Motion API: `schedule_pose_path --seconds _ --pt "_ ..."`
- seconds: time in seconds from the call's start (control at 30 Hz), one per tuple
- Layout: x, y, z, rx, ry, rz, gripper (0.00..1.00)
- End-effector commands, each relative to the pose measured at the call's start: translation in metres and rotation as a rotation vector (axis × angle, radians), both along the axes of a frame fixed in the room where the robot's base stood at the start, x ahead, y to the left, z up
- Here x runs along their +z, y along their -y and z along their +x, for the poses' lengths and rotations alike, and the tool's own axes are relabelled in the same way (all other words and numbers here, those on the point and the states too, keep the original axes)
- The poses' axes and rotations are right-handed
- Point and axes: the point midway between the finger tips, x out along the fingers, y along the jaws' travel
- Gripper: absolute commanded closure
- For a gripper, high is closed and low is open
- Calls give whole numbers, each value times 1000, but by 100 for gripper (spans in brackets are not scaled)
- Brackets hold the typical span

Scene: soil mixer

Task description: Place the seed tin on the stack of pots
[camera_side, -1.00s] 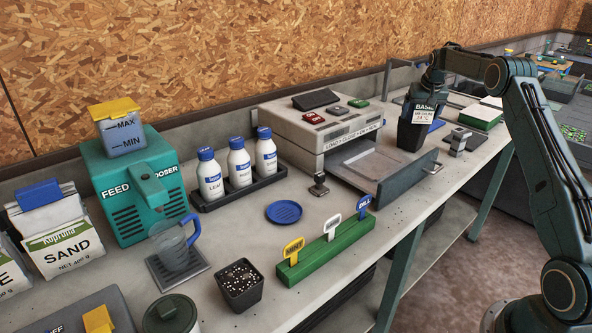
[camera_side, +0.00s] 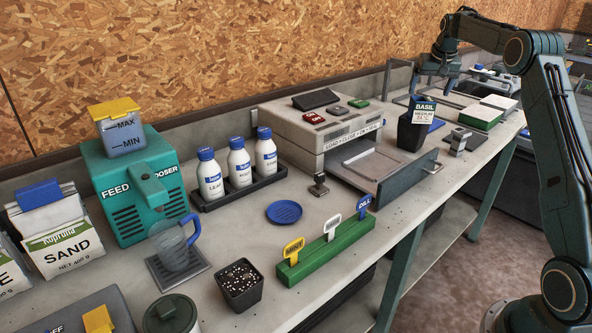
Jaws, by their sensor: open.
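A small pot of speckled soil (camera_side: 240,285), a green marker block (camera_side: 325,250) and a blue dish (camera_side: 285,212) lie in front. The loading machine (camera_side: 322,140) has its drawer out. White bottles (camera_side: 239,165) stand in a black tray.

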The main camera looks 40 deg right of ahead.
Motion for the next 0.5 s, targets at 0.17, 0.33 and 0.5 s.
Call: schedule_pose_path --seconds 0.17,0.33,0.5 --pt "15 -4 -4 0 1 -1 11" --pt "18 -5 -5 0 0 0 11" --pt "18 -5 -5 0 0 0 11"
